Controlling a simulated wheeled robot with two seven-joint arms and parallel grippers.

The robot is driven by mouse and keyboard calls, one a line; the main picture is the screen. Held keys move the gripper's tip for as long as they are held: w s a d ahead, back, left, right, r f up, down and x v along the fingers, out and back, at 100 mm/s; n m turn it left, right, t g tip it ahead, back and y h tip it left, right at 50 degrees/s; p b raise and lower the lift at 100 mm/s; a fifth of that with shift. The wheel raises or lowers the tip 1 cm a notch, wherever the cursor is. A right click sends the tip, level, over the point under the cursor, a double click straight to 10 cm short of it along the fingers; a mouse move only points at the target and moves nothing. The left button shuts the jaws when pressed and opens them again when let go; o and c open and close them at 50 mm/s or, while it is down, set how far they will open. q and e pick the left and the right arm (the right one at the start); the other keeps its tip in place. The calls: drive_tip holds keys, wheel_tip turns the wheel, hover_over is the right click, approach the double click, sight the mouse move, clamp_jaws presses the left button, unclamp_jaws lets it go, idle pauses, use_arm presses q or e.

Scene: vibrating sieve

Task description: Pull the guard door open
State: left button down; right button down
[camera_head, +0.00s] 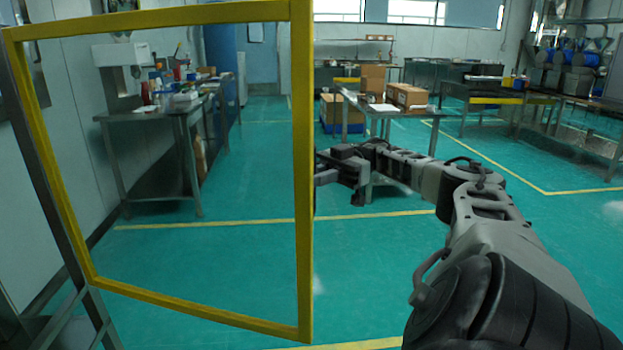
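The guard door (303,200) is a yellow rectangular frame with a see-through middle, filling the left half of the head view. It is hinged on a grey post at the left and stands swung at an angle, with its free upright edge near the centre. My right arm comes in from the right, and its dark gripper (325,168) is at the right side of that free edge, about mid-height. The fingertips meet the yellow upright in the picture and are partly hidden there, so I cannot tell whether they touch or grip it. My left gripper is not in view.
A grey workbench (155,115) with small items stands beyond the door at the left. A table with cardboard boxes (407,96) stands behind my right gripper. More benches (490,97) line the back right. The green floor with yellow lines is clear around the door.

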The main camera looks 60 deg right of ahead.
drive_tip(key=c, duration=1.5)
unclamp_jaws()
drive_tip(key=shift+w, duration=0.1)
drive_tip(key=shift+o, duration=0.2)
drive_tip(key=shift+r, duration=0.15)
